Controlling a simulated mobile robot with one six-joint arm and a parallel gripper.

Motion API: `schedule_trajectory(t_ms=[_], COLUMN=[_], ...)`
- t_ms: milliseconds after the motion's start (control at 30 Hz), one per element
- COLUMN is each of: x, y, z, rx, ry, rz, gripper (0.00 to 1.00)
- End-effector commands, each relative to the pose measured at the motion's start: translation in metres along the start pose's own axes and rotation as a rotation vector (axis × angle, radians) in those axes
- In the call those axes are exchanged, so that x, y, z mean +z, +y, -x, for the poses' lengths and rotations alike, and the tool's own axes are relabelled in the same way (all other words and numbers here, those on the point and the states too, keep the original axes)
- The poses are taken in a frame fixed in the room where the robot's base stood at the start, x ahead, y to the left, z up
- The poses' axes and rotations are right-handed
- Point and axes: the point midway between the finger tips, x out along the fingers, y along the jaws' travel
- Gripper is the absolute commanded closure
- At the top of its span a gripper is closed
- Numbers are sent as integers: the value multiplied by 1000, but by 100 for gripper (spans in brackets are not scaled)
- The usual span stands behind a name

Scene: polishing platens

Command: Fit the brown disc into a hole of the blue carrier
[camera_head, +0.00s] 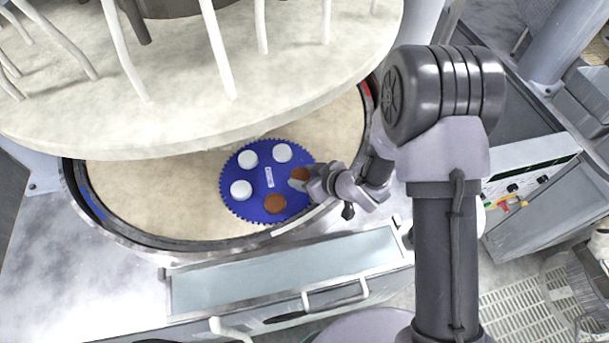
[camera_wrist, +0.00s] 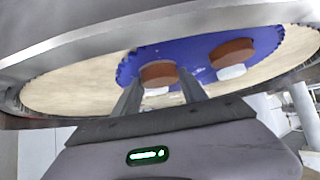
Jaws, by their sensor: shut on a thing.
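The blue carrier (camera_head: 262,184), a toothed disc, lies flat on the pale platen in the head view; it also shows in the wrist view (camera_wrist: 198,50). My gripper (camera_head: 304,181) is over its right edge and shut on a brown disc (camera_head: 300,173). In the wrist view this brown disc (camera_wrist: 158,72) is between the two fingertips of my gripper (camera_wrist: 158,80). It is at the carrier's right-hand place; whether it is above the hole or seated is not clear. My fingers partly cover it.
Another brown disc (camera_head: 275,203) and three white discs, one of them at the left (camera_head: 240,189), are on the carrier. A large pale upper plate (camera_head: 200,110) with hanging hoses overhangs the back. The platen's raised rim (camera_head: 140,240) runs along the front.

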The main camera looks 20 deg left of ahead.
Motion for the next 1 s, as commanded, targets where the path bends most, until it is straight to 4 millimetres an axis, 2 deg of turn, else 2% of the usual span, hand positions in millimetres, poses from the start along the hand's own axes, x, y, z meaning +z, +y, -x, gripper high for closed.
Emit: schedule_trajectory(t_ms=[333,367,467,500,833,933,1000], x=[4,4,4,4,3,-8,-22], y=[0,0,0,0,0,0,0], z=[-4,-4,-3,-3,-2,8,20], rx=[0,0,0,0,-1,-1,-1], ry=[0,0,0,-1,-2,-2,-1], rz=[0,0,0,0,0,0,0], gripper=[98,48,28,25,25,25,25])
